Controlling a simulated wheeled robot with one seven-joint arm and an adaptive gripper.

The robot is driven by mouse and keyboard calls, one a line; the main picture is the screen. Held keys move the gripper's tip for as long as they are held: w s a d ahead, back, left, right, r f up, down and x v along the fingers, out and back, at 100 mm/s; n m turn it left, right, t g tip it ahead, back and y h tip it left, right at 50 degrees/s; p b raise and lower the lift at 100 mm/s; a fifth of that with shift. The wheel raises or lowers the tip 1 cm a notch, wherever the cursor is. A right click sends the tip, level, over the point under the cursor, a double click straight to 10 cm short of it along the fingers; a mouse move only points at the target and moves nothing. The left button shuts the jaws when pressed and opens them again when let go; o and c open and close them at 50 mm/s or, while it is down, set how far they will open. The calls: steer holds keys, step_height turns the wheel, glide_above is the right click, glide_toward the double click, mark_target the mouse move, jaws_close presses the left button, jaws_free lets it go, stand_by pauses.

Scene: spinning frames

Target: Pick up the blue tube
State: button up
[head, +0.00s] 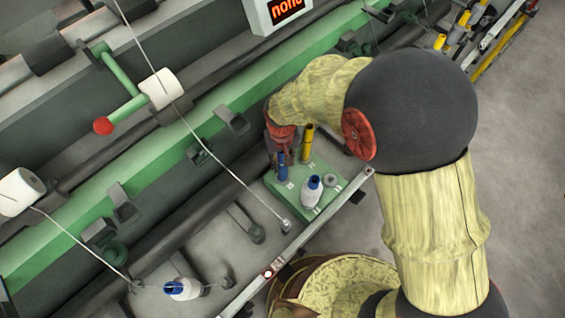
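The blue tube (282,172) stands upright near the far left side of a green tray (270,181). My gripper (280,150) is at its upper end, with the reddish fingers pointing down over it. The fingers are small and partly hidden by my arm, so I cannot tell whether they touch the tube or how far apart they are.
A yellow tube (307,144) stands close to the right of the blue tube. A white bobbin with a blue top (312,190) and a small grey piece (330,180) are on the tray too. A metal rail (310,228) runs along the near side.

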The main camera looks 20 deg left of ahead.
steer(key=c, duration=0.6)
jaws_close()
